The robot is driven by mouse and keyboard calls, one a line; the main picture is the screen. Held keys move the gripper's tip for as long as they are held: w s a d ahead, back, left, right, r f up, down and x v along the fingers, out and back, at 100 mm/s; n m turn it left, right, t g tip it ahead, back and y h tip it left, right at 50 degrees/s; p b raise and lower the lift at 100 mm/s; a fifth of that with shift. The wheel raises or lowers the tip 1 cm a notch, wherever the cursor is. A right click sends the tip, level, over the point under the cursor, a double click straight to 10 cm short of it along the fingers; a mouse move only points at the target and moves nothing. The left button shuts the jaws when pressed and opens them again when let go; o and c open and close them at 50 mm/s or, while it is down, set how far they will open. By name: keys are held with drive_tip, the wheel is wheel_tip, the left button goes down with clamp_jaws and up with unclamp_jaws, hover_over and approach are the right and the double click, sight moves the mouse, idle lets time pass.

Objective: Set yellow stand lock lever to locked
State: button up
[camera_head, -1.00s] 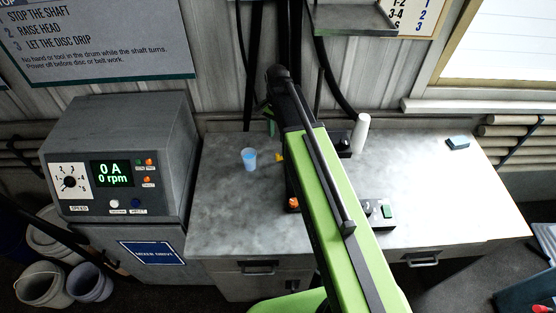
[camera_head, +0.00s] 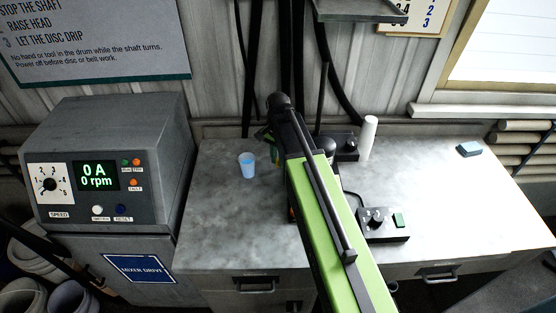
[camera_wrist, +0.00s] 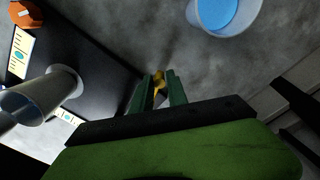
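In the wrist view the yellow lever (camera_wrist: 159,82) is a small piece beside the edge of a dark flat surface. It shows between the two green fingertips of my gripper (camera_wrist: 158,86). The fingers stand apart on either side of it; whether either one touches it I cannot tell. In the head view my gripper (camera_head: 266,136) is at the far end of the arm, low over the back of the bench, and mostly hidden. The arm covers most of the stand there, so the lever's position is not readable in that view.
A cup with blue liquid (camera_head: 247,166) stands left of my arm, close to the gripper in the wrist view (camera_wrist: 224,14). A grey post (camera_wrist: 32,98) rises from the dark surface. A white cylinder (camera_head: 367,138) and a control box (camera_head: 382,224) are right. The drive cabinet (camera_head: 98,165) is left.

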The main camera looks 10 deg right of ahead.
clamp_jaws()
drive_tip(key=shift+s, duration=0.1)
drive_tip(key=s+n, duration=0.1)
drive_tip(key=n, duration=0.1)
drive_tip(key=s+d+n, duration=0.1)
drive_tip(key=n, duration=0.2)
drive_tip(key=shift+s+d+n, duration=0.3)
drive_tip(key=shift+s+n, duration=0.05)
drive_tip(key=shift+n, duration=0.7)
drive_tip(key=shift+s+d+n, duration=0.3)
drive_tip(key=shift+s+n, duration=0.05)
drive_tip(key=shift+n, duration=0.7)
drive_tip(key=shift+o, duration=2.4)
unclamp_jaws()
